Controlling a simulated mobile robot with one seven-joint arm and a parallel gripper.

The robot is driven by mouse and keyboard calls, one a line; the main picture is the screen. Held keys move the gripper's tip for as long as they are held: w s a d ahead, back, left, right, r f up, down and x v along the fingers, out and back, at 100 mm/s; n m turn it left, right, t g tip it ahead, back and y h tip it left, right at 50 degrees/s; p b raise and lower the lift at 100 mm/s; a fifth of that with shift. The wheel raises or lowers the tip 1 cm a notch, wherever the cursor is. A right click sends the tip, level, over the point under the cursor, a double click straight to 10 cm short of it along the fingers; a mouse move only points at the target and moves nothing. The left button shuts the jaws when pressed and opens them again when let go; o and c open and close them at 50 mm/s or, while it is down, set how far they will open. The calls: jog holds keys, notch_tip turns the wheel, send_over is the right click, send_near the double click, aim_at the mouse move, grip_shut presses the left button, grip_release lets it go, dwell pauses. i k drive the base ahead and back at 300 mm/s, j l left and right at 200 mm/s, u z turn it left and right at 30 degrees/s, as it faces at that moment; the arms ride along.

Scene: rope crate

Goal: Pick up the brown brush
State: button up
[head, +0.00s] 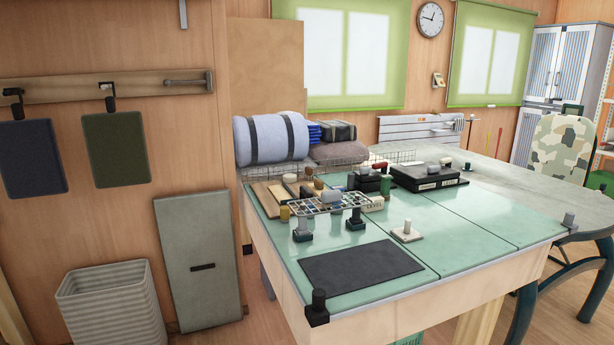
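No brush shape can be made out for certain. Small brown pieces (318,184) stand among the clutter at the back left of the green-topped table (455,262), and one of them could be the brown brush, but they are too small to tell. A wire rack (325,204) stands in front of them and partly covers that area. My gripper is not in view, so whether it is open or shut does not show.
A black mat (360,266) lies at the table's front left, with a white block with a knob (407,233) behind it. Black cases (428,177) and a blue-grey roll (270,139) are farther back. A ribbed bin (112,306) stands on the floor. The table's front right is clear.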

aim_at(308, 175)
jog(key=i+j+z, duration=0.15)
jog(key=i+j, duration=0.2)
jog(key=i+j+z, duration=0.1)
jog(key=i+j, duration=0.2)
jog(key=i+j+z, duration=0.15)
jog(key=i+j, duration=0.2)
jog(key=j, duration=0.15)
jog(key=i+j+z, duration=0.15)
jog(key=j, duration=0.3)
jog(key=i+j+z, duration=0.15)
jog(key=i+j, duration=0.2)
jog(key=j, duration=0.15)
jog(key=i+j+z, duration=0.1)
jog(key=i+j, duration=0.15)
jog(key=j, duration=0.3)
jog(key=i+j+z, duration=0.15)
jog(key=j, duration=0.35)
jog(key=i+j+z, duration=0.15)
jog(key=j, duration=0.45)
jog(key=i, duration=1.05)
